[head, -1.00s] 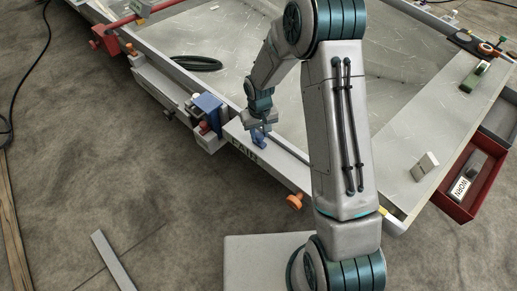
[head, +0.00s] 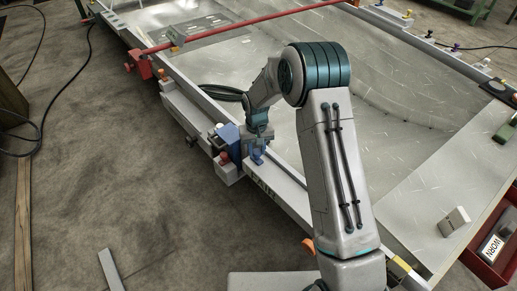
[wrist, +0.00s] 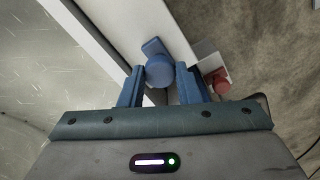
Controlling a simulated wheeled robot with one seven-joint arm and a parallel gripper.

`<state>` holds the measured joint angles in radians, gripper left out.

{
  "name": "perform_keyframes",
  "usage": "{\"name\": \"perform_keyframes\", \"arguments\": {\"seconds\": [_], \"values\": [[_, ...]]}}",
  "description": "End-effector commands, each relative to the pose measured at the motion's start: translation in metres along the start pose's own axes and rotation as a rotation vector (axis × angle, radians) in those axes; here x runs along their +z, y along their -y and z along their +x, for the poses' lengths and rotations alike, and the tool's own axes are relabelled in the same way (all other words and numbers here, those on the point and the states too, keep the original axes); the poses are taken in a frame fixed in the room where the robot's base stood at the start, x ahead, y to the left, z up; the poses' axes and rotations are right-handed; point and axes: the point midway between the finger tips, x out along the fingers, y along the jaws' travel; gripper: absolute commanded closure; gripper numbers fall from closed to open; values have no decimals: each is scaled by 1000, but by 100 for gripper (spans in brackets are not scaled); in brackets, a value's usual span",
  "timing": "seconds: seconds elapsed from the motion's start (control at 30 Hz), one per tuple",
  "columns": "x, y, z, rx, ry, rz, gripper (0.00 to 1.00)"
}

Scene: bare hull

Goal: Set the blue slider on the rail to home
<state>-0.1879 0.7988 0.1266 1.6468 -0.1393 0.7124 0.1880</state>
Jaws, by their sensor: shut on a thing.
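The blue slider shows in the wrist view as a round knob (wrist: 160,71) with a flat blue tab (wrist: 152,47) beyond it. My gripper (wrist: 160,85) has its blue fingers on either side of the knob, shut on it. In the head view my gripper (head: 257,153) is low over the pale rail (head: 292,198) along the panel's near left edge, and hides most of the slider. A larger blue block (head: 228,134) stands just left of my gripper. I see no readable home mark.
A red knob (head: 223,157) sits on a pale box left of the gripper, and shows in the wrist view (wrist: 219,82). A red bar (head: 240,32) crosses the panel farther back. A red tray (head: 485,255) marked WORN is at right. The panel's middle is clear.

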Motion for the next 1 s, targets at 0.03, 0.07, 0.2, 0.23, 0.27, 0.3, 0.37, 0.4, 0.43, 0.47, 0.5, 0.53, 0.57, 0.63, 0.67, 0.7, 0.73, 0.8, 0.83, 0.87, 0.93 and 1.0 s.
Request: {"name": "perform_keyframes", "arguments": {"seconds": [0.03,0.07,0.2,0.23,0.27,0.3,0.37,0.4,0.43,0.47,0.5,0.53,0.57,0.63,0.67,0.7,0.73,0.8,0.83,0.87,0.93,1.0], "values": [[-5,1,-2,-1,-17,-3,100],[-5,1,-2,-1,-17,-3,62],[-4,2,-2,-1,-14,-4,48],[-4,2,-2,-1,-13,-4,48],[-4,1,-2,-1,-13,-3,48],[-3,1,-2,-1,-12,-3,48],[-3,1,-2,-1,-11,-3,48],[-3,1,-2,-1,-11,-3,48],[-3,1,-3,-1,-11,-3,48],[-3,1,-5,-1,-11,-3,48],[-3,1,-8,-1,-12,-3,48],[-3,1,-12,-1,-12,-3,48],[-3,0,-16,-1,-12,-2,48],[-4,0,-29,-1,-14,-3,48],[-4,0,-35,-1,-15,-3,48],[-4,0,-45,-1,-15,-2,48],[-4,0,-52,-1,-16,-2,48],[-4,0,-69,-1,-16,-1,48],[-3,0,-76,-1,-15,-1,48],[-4,0,-83,-2,-16,-1,48],[-4,0,-97,-2,-16,-1,48],[-4,0,-111,-1,-16,-1,48]]}}
